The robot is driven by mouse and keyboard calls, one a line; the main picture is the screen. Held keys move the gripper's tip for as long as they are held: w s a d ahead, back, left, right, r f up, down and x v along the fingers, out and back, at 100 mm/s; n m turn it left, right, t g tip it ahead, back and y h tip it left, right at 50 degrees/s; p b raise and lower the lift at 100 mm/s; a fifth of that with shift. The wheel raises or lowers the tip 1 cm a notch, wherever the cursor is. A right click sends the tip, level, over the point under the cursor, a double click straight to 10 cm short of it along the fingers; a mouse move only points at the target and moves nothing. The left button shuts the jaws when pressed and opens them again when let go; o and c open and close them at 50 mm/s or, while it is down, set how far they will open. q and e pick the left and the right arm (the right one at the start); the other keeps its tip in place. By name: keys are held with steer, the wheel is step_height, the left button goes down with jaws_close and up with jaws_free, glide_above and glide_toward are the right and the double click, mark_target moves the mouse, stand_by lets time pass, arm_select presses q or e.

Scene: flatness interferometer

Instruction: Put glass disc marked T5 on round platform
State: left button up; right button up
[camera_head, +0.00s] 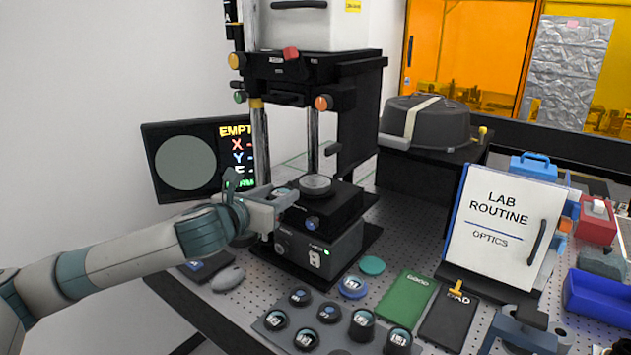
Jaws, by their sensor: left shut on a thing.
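My left gripper (283,196) is shut on a small round glass disc (282,190), mostly hidden by the fingers. Its mark cannot be read, so I cannot tell whether it is T5. Whether the held disc touches the stage cannot be told. My right gripper is not in view.
A dark tray (339,342) holds several marked discs at the front. A blue-ringed disc (352,287) and a teal disc (372,265) lie behind it. Green GOOD (406,297) and black BAD (448,318) mats lie right. Instrument posts (313,140) rise close behind the platform.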

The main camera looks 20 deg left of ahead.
arm_select(q)
steer(key=p, duration=0.6)
glide_above(312, 184)
steer(key=shift+s+r, duration=0.1)
steer(key=shift+s, duration=0.35)
steer(key=shift+w, duration=0.45)
steer(key=shift+f+p, duration=0.9)
steer(key=shift+f, duration=0.9)
steer(key=shift+f, duration=0.15)
